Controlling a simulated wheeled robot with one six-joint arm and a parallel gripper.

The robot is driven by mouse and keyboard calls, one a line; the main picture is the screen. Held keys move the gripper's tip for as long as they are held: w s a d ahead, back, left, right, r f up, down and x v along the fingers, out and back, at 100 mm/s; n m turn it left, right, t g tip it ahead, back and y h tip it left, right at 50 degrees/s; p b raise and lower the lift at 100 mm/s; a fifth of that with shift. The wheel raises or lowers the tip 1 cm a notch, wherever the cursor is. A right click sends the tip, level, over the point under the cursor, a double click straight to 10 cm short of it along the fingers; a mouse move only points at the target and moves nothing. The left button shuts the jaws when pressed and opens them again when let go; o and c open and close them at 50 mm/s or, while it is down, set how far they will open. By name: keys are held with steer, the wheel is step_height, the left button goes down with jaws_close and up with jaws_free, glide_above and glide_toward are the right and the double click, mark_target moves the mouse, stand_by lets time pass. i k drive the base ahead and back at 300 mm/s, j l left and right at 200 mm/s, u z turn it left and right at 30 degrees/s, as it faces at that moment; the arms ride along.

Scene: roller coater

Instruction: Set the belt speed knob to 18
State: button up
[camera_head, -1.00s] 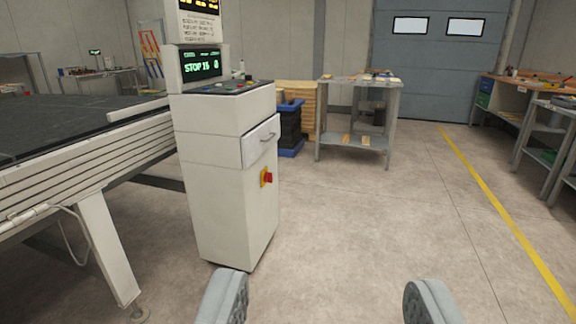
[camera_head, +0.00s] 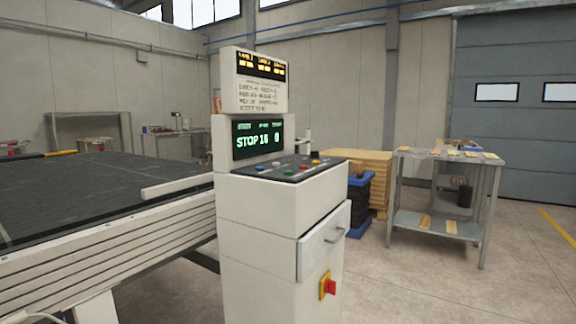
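The white control cabinet (camera_head: 282,240) stands in the middle of the view. Its sloped dark control panel (camera_head: 280,169) carries several small coloured buttons and a dark raised part (camera_head: 315,155) at the right end. I cannot tell which of these is the belt speed knob; any scale is too small to read. The screen (camera_head: 257,139) above the panel shows green text that looks like "STOP 16 0", the middle number being hard to read. My gripper is not in view now, so its distance from the panel does not show.
The dark conveyor bed (camera_head: 80,195) fills the left. A grey workbench (camera_head: 443,157) stands behind at right. The floor at lower right is clear.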

mark_target(314, 154)
steer(key=i+l, duration=0.1)
steer(key=i, duration=0.35)
steer(key=i+l, duration=0.15)
steer(key=i, duration=0.3)
steer(key=i+l, duration=0.1)
steer(key=i, duration=0.35)
steer(key=i+l+u, duration=0.1)
steer(key=i, duration=0.35)
